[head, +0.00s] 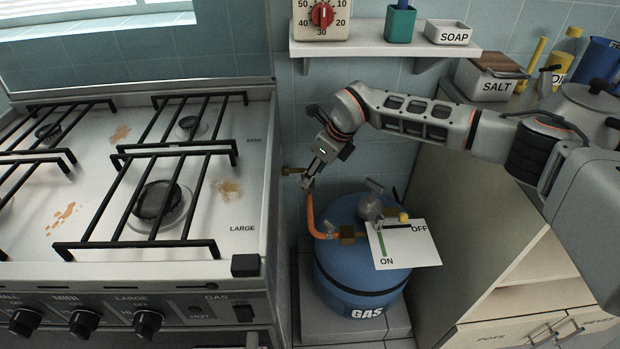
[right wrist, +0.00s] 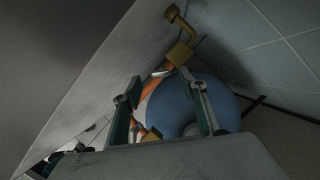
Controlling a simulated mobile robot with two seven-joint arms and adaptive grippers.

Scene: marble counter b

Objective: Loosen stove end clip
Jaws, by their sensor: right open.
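The orange gas hose (head: 312,218) runs from the brass fitting on the blue gas bottle (head: 350,270) up toward the brass stove pipe (head: 291,171). My right gripper (head: 309,182) is at the hose's upper end and hides the stove end clip in the head view. In the right wrist view, a pale metal clip (right wrist: 161,73) sits on the hose just below the brass fitting (right wrist: 180,53). My right gripper (right wrist: 165,86) is open there, its fingers apart on either side of the hose in the picture; contact cannot be told. My left gripper is not in view.
The stove (head: 120,180) stands close on the left, with a narrow gap to the bottle. A white ON/OFF card (head: 405,255) is by the bottle valve. A shelf (head: 385,48) with a red-dialled timer (head: 322,15) hangs above. A wooden cabinet (head: 480,220) is on the right.

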